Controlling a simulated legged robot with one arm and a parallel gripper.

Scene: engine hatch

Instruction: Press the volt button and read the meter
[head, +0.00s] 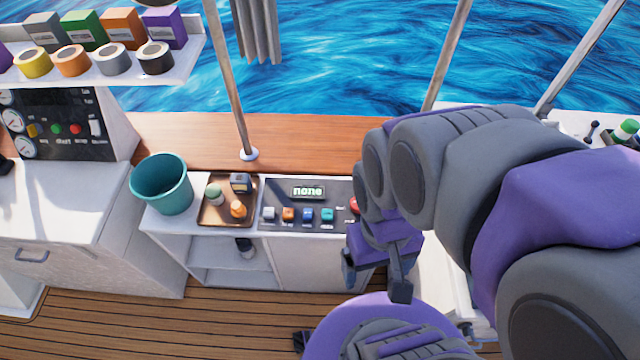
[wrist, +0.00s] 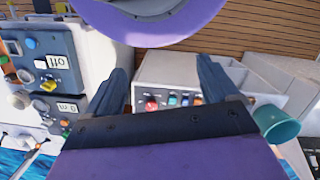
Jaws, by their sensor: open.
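The meter panel (head: 284,200) lies on top of the low white cabinet. Its small green-lit display (head: 308,191) reads "none". Below the display stand a white button (head: 269,214), an orange button (head: 288,214), a blue button (head: 307,214) and a teal button (head: 327,215). The button labels are too small to read, so I cannot tell which is volt. My gripper (head: 375,280) is open and empty, right of and nearer than the panel. In the wrist view the buttons show between its fingers (wrist: 164,88).
A teal bucket (head: 162,184) and a brown tray (head: 226,216) with small items stand left of the panel. A pole (head: 231,80) rises behind it. A shelf (head: 110,70) with tape rolls is at upper left. The wrist view shows another control panel (wrist: 45,70) at left.

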